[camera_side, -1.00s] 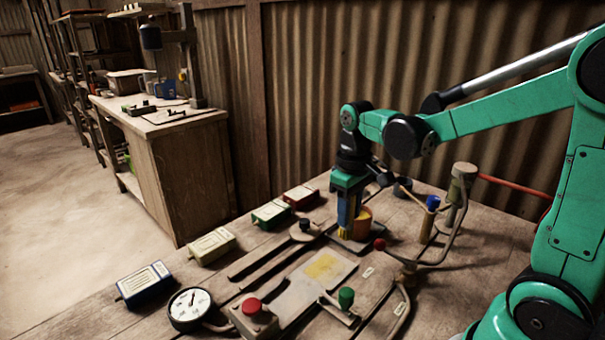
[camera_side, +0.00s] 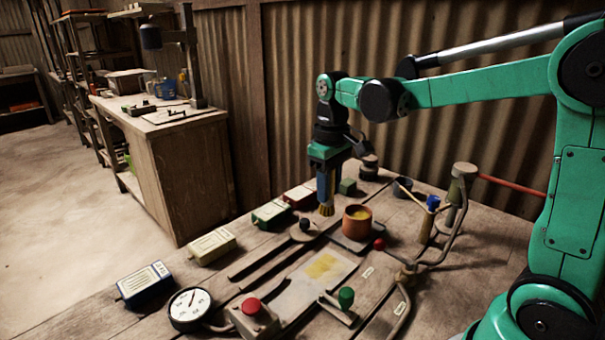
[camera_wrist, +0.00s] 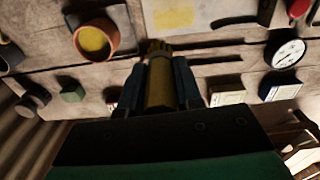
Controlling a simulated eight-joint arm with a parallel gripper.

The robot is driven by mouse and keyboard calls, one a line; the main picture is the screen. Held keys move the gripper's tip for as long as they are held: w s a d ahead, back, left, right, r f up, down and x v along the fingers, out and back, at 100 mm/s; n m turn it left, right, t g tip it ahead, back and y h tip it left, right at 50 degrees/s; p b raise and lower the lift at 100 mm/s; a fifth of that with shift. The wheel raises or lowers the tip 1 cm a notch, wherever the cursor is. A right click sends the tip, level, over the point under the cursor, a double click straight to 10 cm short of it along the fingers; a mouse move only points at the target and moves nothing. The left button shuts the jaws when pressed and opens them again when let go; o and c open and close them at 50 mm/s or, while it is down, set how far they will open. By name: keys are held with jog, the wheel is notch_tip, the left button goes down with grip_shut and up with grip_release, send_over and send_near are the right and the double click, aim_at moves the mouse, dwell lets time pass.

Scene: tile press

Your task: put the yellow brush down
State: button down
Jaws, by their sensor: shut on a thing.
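The yellow brush (camera_wrist: 159,85) is between the fingers of my gripper (camera_wrist: 160,80) in the wrist view, bristles pointing away from the palm. In the side view my gripper (camera_side: 324,182) is shut on the brush, and the bristle end (camera_side: 326,208) points down above the table, left of the terracotta pot. The terracotta pot (camera_side: 356,228) holds yellow material and stands on a dark plate; it also shows in the wrist view (camera_wrist: 97,40).
A pale plate with a yellow patch (camera_side: 318,274) lies at the table's middle. A black knob (camera_side: 304,225), green block (camera_side: 347,187), red tin (camera_side: 300,195) and green tin (camera_side: 272,213) are near the gripper.

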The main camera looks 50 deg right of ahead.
jog(key=w+a+r+n, duration=0.3)
jog(key=w+a+r, duration=0.6)
jog(key=a+r, duration=0.15)
jog(key=f, duration=1.3)
jog(key=a+f, duration=0.1)
jog(key=f, duration=0.6)
jog(key=shift+s+f, duration=0.1)
jog(key=shift+s, duration=0.1)
jog(key=shift+f, duration=0.1)
jog(key=c, duration=0.6)
grip_release()
